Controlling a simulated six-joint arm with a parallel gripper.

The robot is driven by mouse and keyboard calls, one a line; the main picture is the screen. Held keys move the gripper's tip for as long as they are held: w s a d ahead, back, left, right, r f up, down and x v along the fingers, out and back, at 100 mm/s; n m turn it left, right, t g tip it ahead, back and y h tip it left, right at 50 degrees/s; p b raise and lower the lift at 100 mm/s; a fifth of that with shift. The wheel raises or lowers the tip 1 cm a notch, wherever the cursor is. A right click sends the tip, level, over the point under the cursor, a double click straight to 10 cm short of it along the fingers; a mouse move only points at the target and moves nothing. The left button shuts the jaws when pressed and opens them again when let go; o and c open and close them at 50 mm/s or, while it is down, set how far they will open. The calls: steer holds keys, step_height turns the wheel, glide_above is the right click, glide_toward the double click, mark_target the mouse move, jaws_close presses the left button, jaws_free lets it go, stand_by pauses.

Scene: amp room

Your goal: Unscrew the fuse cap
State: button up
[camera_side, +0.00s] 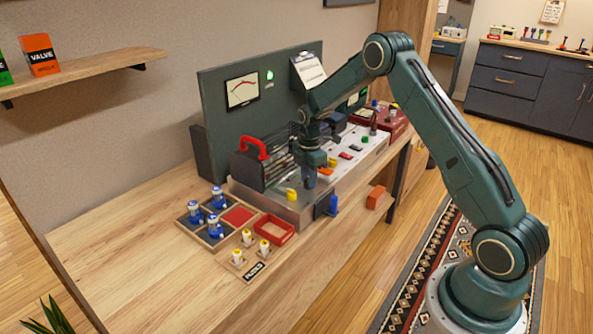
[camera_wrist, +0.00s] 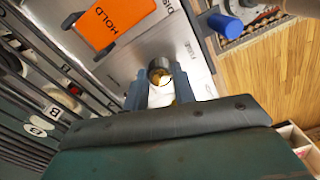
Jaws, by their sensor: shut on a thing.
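The wrist view shows a dark round fuse holder ring (camera_wrist: 159,68) on the metal panel, beside printed lettering that looks like "FUSE". My gripper (camera_wrist: 161,93) has its two blue-grey fingers on either side just below this ring. It is shut on a small part, taken as the fuse cap, mostly hidden between the fingers; pale and yellow patches show there. I cannot tell whether the cap touches the ring. In the side view my gripper (camera_side: 309,183) points down at the front of the amp chassis (camera_side: 270,200), where the cap is hidden.
An orange HOLD plate (camera_wrist: 115,20) and a blue knob (camera_wrist: 226,25) flank the ring. A red-handled cage (camera_side: 253,147) stands behind. A tray with blue-and-white tubes (camera_side: 217,198), a red bin (camera_side: 274,229) and a fuse rack (camera_side: 251,253) sit left. The bench's left end is clear.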

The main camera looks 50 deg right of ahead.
steer(key=n, duration=0.3)
steer(key=shift+n, duration=0.3)
stand_by(0.4)
steer(key=o, duration=1)
steer(key=shift+r, duration=0.1)
step_height(320, 180, up, 14)
stand_by(0.4)
